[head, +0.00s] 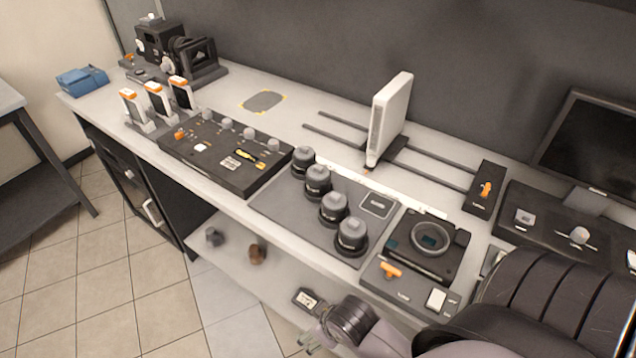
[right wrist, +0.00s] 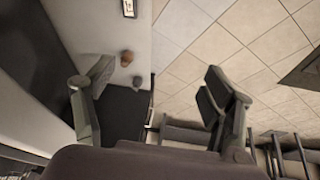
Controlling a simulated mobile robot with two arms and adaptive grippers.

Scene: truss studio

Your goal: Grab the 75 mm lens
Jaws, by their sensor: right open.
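Several dark cylindrical lenses with grey caps stand upright in a row on a grey mat (head: 275,203) on the bench. They are a back lens (head: 303,158), a second lens (head: 317,179), a third lens (head: 333,207) and a front lens (head: 352,234). No focal-length marking is readable, so I cannot tell which is the 75 mm one. My right gripper (head: 312,340) is low in front of the bench, apart from the lenses. In the right wrist view the right gripper (right wrist: 158,85) has its fingers wide apart with nothing between them. My left gripper is out of view.
A device with a round ring (head: 430,237) stands right of the lenses. A black control panel (head: 222,160) lies left, and a white upright panel (head: 390,118) stands on rails behind. The lower shelf (head: 232,258) holds a brown item (head: 258,254) and a grey item (head: 214,237).

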